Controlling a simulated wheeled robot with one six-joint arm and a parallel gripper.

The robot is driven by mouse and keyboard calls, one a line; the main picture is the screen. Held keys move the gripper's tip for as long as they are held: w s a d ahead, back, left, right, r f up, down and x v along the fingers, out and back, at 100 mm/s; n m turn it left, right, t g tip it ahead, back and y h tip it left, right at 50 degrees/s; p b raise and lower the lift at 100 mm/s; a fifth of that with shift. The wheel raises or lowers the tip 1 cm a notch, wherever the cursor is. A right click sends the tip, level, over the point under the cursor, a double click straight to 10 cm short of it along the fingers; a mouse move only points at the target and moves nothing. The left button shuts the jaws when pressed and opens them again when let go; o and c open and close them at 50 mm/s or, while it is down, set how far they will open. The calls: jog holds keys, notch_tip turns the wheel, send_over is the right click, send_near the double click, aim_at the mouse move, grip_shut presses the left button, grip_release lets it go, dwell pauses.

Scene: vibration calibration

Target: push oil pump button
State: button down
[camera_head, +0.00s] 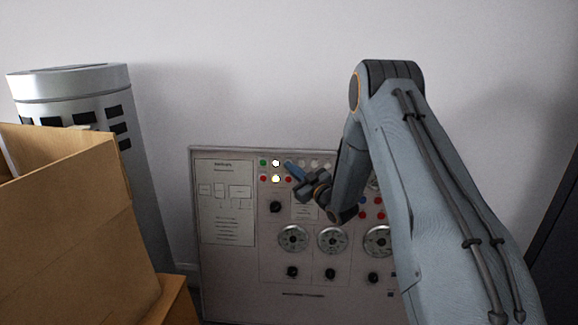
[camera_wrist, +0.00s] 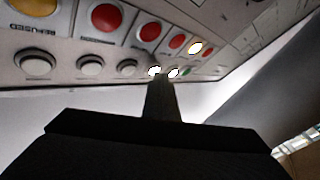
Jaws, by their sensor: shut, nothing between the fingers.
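The control panel (camera_head: 222,285) stands upright against the wall, with rows of buttons near its top. The upper row has a green button (camera_head: 263,162), a lit white button (camera_head: 275,163) and paler white ones to the right. The labels are too small to tell which is the oil pump button. My gripper (camera_head: 289,164) is shut and empty, its tip at the upper row just right of the lit white button. In the wrist view, the closed fingers (camera_wrist: 159,76) overlap the row beside two lit white buttons (camera_wrist: 173,72). I cannot tell whether they touch.
Below the upper row are red buttons (camera_head: 263,178) and a lit yellow one (camera_head: 275,179). Round dials (camera_head: 293,239) and black knobs (camera_head: 292,271) sit lower. A cardboard box (camera_head: 85,235) and a grey cylinder (camera_head: 70,85) stand at left.

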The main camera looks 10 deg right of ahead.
jog(key=shift+s, duration=0.1)
jog(key=shift+s+a+r+p, duration=0.2)
jog(key=shift+s+a+p, duration=0.05)
jog(key=shift+s+p, duration=0.35)
jog(key=shift+s, duration=0.1)
jog(key=s+p, duration=0.1)
jog(key=s+a+p, duration=0.1)
jog(key=s, duration=0.1)
jog(key=s+r+p, duration=0.1)
jog(key=shift+s+a, duration=0.25)
jog(key=shift+s, duration=0.05)
dwell(0.6)
